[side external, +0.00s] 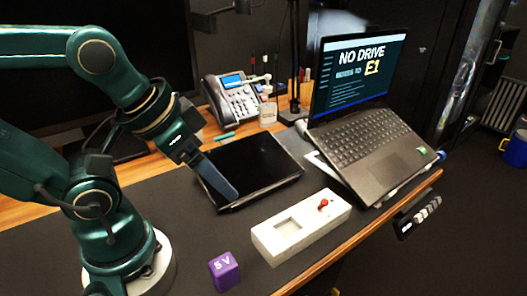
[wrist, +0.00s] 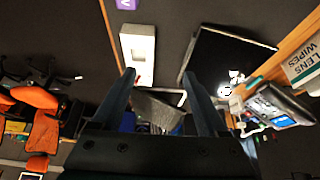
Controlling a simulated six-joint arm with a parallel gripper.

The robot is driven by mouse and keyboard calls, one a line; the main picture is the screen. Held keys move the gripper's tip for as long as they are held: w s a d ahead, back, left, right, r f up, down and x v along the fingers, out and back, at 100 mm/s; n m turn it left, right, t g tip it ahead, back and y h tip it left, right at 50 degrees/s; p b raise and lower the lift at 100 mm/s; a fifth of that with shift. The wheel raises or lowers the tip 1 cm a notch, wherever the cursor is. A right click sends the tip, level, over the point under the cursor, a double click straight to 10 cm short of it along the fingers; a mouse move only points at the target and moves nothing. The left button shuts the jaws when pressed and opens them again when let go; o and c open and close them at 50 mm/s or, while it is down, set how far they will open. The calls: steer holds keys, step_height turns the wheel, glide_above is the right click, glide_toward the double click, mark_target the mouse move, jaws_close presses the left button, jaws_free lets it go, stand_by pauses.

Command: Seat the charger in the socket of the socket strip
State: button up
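The charger, a small purple cube marked "5 V" (side external: 224,271), stands on the dark desk mat near the front edge. In the wrist view the charger (wrist: 128,4) is cut off by the top edge. The white socket strip (side external: 285,246) lies to its right, with a square recess and a red switch on top. The strip also shows in the wrist view (wrist: 137,70). My gripper (side external: 228,192) is above the black tablet, behind and apart from both charger and strip. In the wrist view its two fingers (wrist: 160,75) are spread with nothing held between them.
A black tablet (side external: 260,170) lies behind the strip. An open laptop (side external: 370,150) stands at the right, close to the strip. A phone (side external: 232,98) and a white bottle (side external: 267,112) are at the back. The mat around the charger is clear.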

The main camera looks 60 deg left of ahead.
steer(key=g, duration=0.6)
glide_above(223, 263)
steer(key=w, duration=0.1)
steer(key=f, duration=0.7)
steer(key=shift+w+a, duration=0.15)
steer(key=shift+a, duration=0.05)
steer(key=shift+s+d+f+g, duration=0.2)
steer(key=shift+s+f+g, duration=0.3)
steer(key=shift+f, duration=0.3)
steer(key=shift+s+f, duration=0.2)
steer(key=shift+f, duration=2)
jaws_close()
